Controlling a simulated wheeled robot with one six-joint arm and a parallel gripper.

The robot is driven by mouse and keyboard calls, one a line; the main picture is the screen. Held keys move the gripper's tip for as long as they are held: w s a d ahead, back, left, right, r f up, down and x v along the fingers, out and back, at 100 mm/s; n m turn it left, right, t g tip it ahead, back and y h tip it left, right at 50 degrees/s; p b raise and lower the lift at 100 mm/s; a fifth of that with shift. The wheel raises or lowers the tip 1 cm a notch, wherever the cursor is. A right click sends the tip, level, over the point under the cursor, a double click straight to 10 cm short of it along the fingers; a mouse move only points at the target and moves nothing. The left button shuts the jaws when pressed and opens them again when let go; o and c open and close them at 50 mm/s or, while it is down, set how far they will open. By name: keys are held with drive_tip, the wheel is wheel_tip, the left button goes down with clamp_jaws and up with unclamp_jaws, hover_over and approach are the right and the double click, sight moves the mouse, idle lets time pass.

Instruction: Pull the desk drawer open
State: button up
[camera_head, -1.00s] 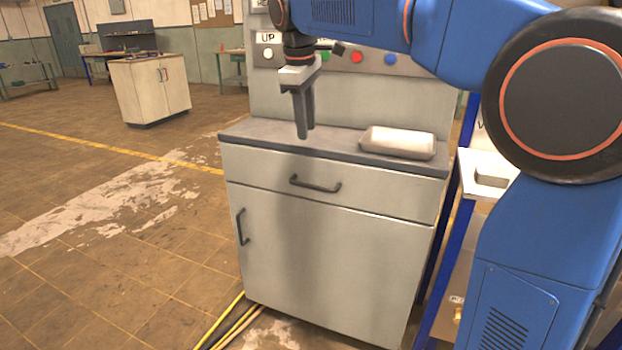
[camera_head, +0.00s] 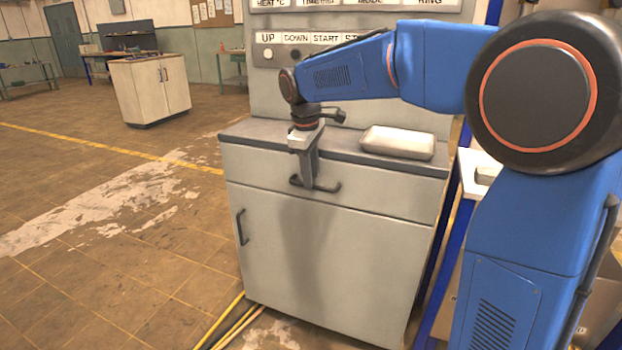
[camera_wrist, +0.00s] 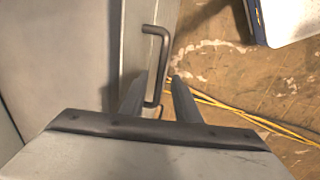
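The desk drawer (camera_head: 385,198) is a pale grey front under the dark worktop, and it looks shut. Its dark bar handle (camera_head: 328,188) is partly hidden behind my gripper (camera_head: 308,186), which points down at the drawer front. In the wrist view the handle (camera_wrist: 164,65) runs up and down the picture, standing off the drawer front (camera_wrist: 133,50). The fingers of my gripper (camera_wrist: 156,84) are apart, one on each side of the handle near its lower end. I cannot tell whether either finger touches it.
A pale rounded block (camera_head: 398,142) lies on the worktop (camera_head: 255,133). Below the drawer is a cupboard door with a dark handle (camera_head: 242,227). A blue-framed white table (camera_head: 470,165) stands close on the right. The floor in front and left is open, with yellow cables (camera_head: 235,322) near the base.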

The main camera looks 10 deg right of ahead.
drive_tip(key=shift+w+d+f, duration=0.1)
drive_tip(key=shift+f, duration=0.85)
clamp_jaws()
drive_tip(key=s+a, duration=0.7)
drive_tip(key=s, duration=0.3)
drive_tip(key=s+a, duration=0.7)
drive_tip(key=s, duration=0.3)
drive_tip(key=shift+s, duration=0.25)
drive_tip(key=shift+r, duration=0.1)
unclamp_jaws()
